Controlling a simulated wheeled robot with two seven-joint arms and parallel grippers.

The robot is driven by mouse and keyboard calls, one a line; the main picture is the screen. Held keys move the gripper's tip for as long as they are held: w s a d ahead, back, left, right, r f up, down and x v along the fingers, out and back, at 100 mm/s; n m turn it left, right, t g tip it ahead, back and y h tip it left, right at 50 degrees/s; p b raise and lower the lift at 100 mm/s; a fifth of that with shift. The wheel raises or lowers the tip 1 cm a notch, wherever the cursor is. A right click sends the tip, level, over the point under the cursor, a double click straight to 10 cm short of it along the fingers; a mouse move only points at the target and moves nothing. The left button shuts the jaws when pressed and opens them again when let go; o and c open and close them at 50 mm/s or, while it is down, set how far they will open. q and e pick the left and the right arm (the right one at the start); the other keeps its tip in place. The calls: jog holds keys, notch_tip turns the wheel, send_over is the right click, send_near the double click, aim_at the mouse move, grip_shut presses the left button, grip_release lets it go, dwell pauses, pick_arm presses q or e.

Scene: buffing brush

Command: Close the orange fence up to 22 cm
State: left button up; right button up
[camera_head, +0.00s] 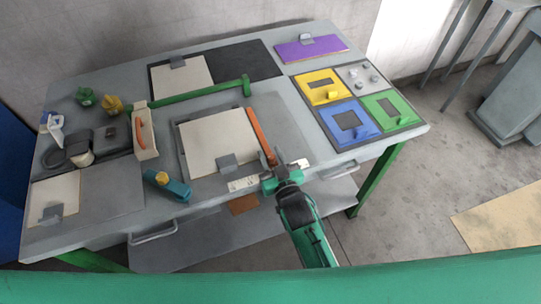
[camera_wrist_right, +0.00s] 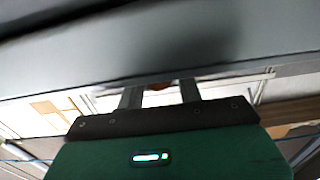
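The orange fence (camera_head: 262,136) is a long thin bar along the right side of a beige board (camera_head: 217,142) on the grey table. Its near end is close to my right gripper (camera_head: 271,173), which stands at the table's front edge. A pale ruler strip (camera_head: 243,183) with marks too small to read lies just left of the gripper. In the right wrist view my right gripper (camera_wrist_right: 159,95) shows two fingers apart, with a small orange-brown patch between them. The patch does not fill the gap, and contact cannot be told. My left gripper is not in view.
A grey clip (camera_head: 227,161) sits on the board's front edge. A green bar (camera_head: 200,92) runs behind. Coloured trays (camera_head: 350,122) lie right. A drawer handle (camera_head: 153,233) juts out in front.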

jog(key=shift+o, duration=0.3)
jog(key=shift+s+d, duration=0.1)
jog(key=shift+s, duration=0.15)
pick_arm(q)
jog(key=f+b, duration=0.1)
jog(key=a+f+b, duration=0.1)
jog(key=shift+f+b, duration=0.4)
pick_arm(e)
jog(key=v, duration=1.3)
jog(key=shift+s, duration=0.15)
